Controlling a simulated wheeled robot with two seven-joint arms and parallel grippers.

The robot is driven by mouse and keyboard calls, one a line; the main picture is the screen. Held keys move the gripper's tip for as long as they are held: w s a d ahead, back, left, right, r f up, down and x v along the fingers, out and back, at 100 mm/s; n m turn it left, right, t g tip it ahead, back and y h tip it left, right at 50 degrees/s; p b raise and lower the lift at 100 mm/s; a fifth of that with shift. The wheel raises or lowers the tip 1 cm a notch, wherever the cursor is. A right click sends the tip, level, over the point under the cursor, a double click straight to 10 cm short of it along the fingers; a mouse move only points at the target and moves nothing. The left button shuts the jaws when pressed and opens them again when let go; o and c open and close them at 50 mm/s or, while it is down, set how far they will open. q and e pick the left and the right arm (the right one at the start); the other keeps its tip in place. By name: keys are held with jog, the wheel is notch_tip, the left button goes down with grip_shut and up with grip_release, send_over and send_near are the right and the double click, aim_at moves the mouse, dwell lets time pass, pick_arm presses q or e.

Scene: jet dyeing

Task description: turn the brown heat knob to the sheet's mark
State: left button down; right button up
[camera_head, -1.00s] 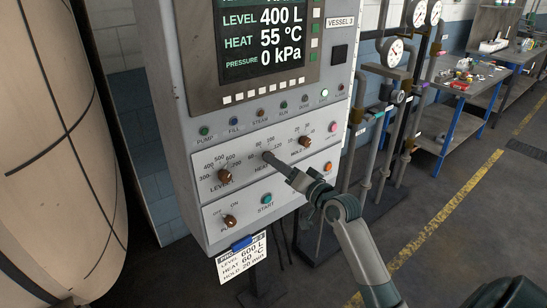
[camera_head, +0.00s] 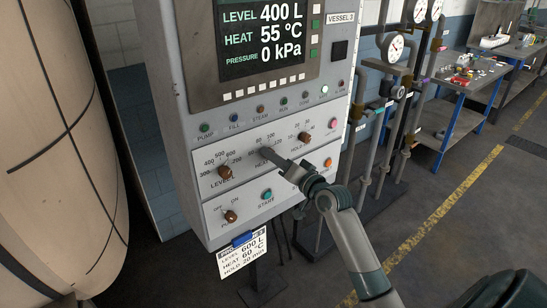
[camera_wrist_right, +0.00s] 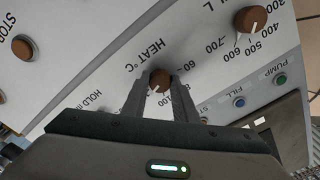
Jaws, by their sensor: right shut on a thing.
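The brown heat knob (camera_wrist_right: 159,80) shows in the right wrist view between the two fingers of my right gripper (camera_wrist_right: 160,90), which is shut on it. Its white pointer line faces the 60–80 side of the dial. The display (camera_head: 270,38) reads level 400 L, heat 55 °C, pressure 0 kPa. The sheet (camera_head: 242,256) hangs under the panel and reads level 600 L, heat 60 °C, hold 20 min. My left gripper is not in view.
The level knob (camera_head: 224,172) is left of the gripper and the hold knob (camera_head: 304,138) right of it. The pump knob (camera_head: 230,216) and start button (camera_head: 266,195) sit below. Pipes with gauges (camera_head: 393,47) stand right of the panel. A workbench (camera_head: 468,78) is farther right.

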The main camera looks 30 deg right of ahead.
jog(key=shift+n, duration=0.3)
jog(key=n+p, duration=0.2)
jog(key=n, duration=2.7)
dwell(0.5)
jog(key=o, duration=1.1)
jog(key=shift+c, duration=0.2)
